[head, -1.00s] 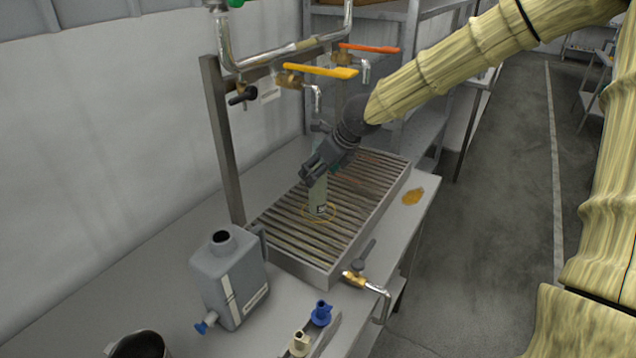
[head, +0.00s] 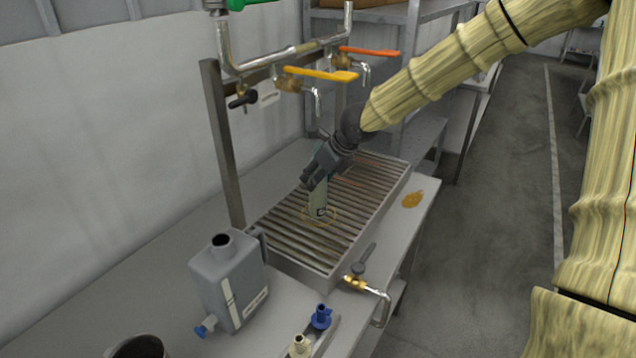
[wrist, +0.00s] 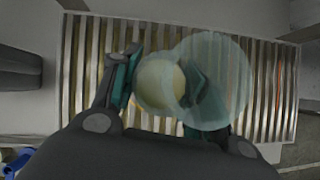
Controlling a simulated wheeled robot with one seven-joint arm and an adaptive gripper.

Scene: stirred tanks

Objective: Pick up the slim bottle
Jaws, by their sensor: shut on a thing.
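The slim bottle (head: 319,196) is pale green and see-through, with a small dark label mark low on its side. It stands roughly upright over the slatted drain grate (head: 365,190), inside a thin yellowish ring. My gripper (head: 314,178) is shut around its upper part and hides that part in the head view. In the wrist view the bottle's round cream top (wrist: 160,82) lies between my two fingers (wrist: 157,85). A translucent bluish disc (wrist: 212,85) overlaps the right finger there. I cannot tell whether the bottle's base touches the slats.
Pipes with a yellow-handled valve (head: 320,73) and an orange-handled valve (head: 370,50) hang above the grate. A grey jug (head: 228,282) stands at the front left. A small brass tap (head: 355,283) is on the grate's front edge. An amber puddle (head: 412,200) lies right of it.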

